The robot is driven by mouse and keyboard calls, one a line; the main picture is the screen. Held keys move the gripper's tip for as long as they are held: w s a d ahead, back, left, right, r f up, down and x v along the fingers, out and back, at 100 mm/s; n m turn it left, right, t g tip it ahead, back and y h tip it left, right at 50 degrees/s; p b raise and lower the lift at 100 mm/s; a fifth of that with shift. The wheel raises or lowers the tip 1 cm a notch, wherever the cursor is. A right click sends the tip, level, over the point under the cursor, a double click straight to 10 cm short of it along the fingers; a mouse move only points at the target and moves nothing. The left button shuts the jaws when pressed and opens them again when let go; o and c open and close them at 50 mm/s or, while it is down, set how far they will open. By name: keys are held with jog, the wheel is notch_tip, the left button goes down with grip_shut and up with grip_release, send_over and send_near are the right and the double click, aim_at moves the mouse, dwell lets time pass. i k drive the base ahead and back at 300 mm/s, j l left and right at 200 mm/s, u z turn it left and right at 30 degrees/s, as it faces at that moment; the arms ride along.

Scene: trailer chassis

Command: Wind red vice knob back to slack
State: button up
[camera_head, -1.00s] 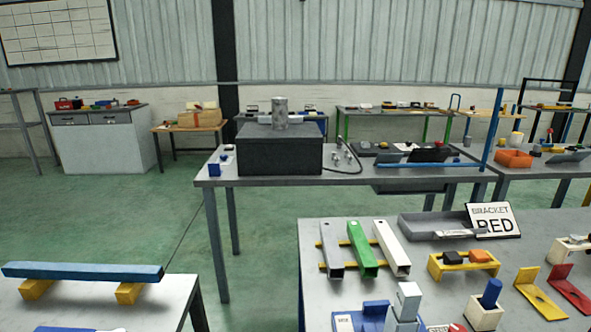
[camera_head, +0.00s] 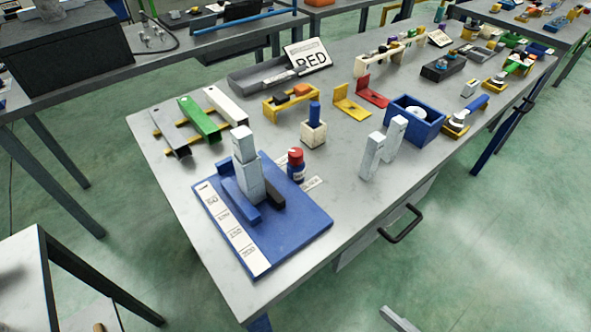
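I cannot make out with certainty a red vice knob. A blue base plate (camera_head: 290,240) with a white marked strip lies at the near left of the grey table. On it a pale grey upright block (camera_head: 247,178) stands between a low blue bar (camera_head: 240,202) and a dark block (camera_head: 274,192). Whether this red top is the knob, I cannot tell. My gripper is not recognisable in view.
Two pale upright blocks (camera_head: 384,146) stand right of the plate, near a blue open box (camera_head: 414,118). Yellow and red brackets, a grey tray (camera_head: 265,75) with a "RED" sign, and coloured bars lie behind. A black handle (camera_head: 401,223) juts from the table's front.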

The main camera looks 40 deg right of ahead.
aim_at(296, 154)
jog(key=i+j+z, duration=0.15)
jog(key=z, duration=0.25)
jog(key=j+z, duration=0.35)
jog(key=i+j+z, duration=0.15)
jog(key=z, duration=0.25)
